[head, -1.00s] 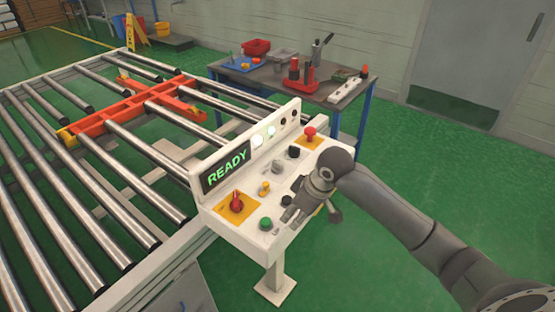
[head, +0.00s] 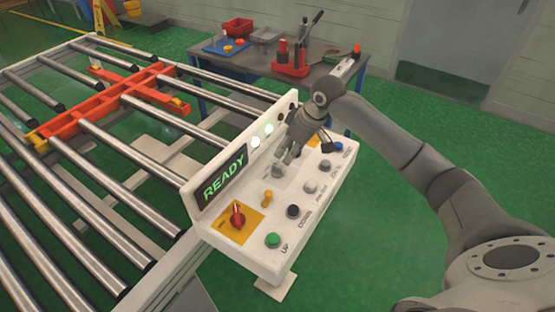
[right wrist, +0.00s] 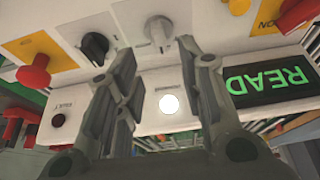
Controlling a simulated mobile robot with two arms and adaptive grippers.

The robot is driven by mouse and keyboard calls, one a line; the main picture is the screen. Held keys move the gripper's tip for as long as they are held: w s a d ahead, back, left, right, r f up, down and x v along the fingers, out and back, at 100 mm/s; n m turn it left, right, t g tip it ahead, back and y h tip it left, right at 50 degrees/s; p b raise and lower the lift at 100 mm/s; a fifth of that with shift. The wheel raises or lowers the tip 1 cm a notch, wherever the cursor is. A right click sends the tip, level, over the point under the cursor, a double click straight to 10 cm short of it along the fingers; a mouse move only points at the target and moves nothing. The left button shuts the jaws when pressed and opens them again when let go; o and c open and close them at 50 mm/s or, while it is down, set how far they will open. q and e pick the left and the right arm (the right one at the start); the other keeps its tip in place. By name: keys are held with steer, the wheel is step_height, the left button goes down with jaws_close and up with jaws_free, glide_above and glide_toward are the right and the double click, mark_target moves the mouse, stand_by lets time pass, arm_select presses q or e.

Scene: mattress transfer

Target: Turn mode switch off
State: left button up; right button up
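The white control panel (head: 225,245) carries several knobs and buttons; I cannot read which label marks the mode switch. A grey knob (right wrist: 158,28) lies between my right fingertips in the right wrist view; it also shows below the gripper in the head view (head: 278,171). A black rotary knob (right wrist: 95,45) is beside the left finger there, and the gripper hides it in the head view. My right gripper (right wrist: 157,52) is open and empty, pointing down over the panel (head: 287,160). I cannot tell if it touches anything. My left gripper is not in view.
A red rotary switch (head: 237,217) sits on a yellow plate. A green button (head: 272,240) is near the front edge. The lit READY display (head: 224,178) stands upright behind the knobs. A red button (right wrist: 33,72) is left of the fingers. A roller conveyor (head: 110,150) borders the panel.

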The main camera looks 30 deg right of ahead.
mark_target(279, 165)
steer(key=p+x, duration=0.1)
steer(key=x, duration=0.4)
steer(key=shift+a+f, duration=0.1)
steer(key=shift+a, duration=0.05)
steer(key=x, duration=0.3)
steer(key=shift+w, duration=0.1)
steer(key=shift+c, duration=2)
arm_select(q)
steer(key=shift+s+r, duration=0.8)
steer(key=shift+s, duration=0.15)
arm_select(e)
jaws_close()
